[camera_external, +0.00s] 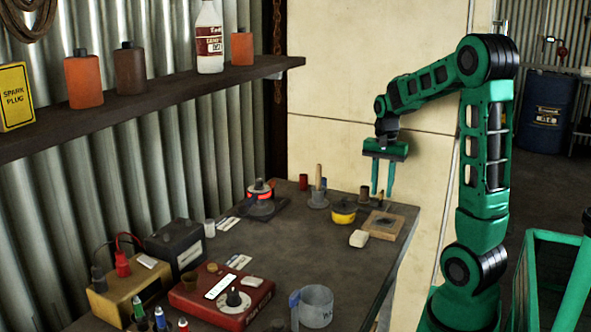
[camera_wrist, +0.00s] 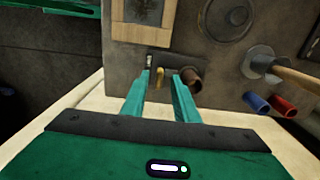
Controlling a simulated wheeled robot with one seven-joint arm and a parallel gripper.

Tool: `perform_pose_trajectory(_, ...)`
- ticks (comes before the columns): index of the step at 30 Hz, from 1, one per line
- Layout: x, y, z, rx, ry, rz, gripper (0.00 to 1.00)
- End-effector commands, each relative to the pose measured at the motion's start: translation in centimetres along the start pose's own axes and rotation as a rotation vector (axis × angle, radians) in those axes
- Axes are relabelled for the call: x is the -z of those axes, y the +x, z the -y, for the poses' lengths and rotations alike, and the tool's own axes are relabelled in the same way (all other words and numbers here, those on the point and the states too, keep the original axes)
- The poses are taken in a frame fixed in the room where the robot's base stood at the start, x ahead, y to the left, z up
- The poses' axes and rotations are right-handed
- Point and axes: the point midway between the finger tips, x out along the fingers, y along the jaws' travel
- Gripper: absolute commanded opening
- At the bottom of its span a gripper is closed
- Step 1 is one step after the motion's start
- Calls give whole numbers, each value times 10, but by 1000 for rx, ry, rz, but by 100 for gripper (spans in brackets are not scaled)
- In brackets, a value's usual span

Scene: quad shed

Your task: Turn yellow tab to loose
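The yellow tab (camera_wrist: 159,77) is small and stands on a dark plate, between my fingertips in the wrist picture. I cannot pick the tab out in the external view. My gripper (camera_external: 382,193) is open and points down over the far right end of the workbench (camera_external: 290,248). Its fingertips also show in the wrist view (camera_wrist: 161,74), one on each side of the tab with gaps between. Whether they are level with the tab is unclear. A brown cylinder (camera_wrist: 191,78) stands close beside the right fingertip.
A wood-framed pad (camera_external: 383,224) and a yellow tin (camera_external: 343,212) sit near the gripper. A grey holder with a wooden handle (camera_external: 318,190) and a red cylinder (camera_external: 303,182) stand left of it. A shelf (camera_external: 150,100) overhangs the left side. The bench middle is clear.

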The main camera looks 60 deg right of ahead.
Motion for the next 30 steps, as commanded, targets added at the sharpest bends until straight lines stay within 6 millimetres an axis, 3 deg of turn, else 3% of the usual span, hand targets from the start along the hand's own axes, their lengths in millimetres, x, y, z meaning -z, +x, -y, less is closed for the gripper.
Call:
perform_pose_trajectory(2, 0, 0, 0, 0, 0, 0, 25)
perform_pose_trajectory(5, 0, 0, 0, 0, 0, 0, 1)
perform_pose_trajectory(6, 0, 0, 0, 0, 0, 0, 0)
perform_pose_trajectory(19, 0, -1, 1, 2, -57, -1, 0)
perform_pose_trajectory(30, 0, -1, 2, 3, -331, -3, 0)
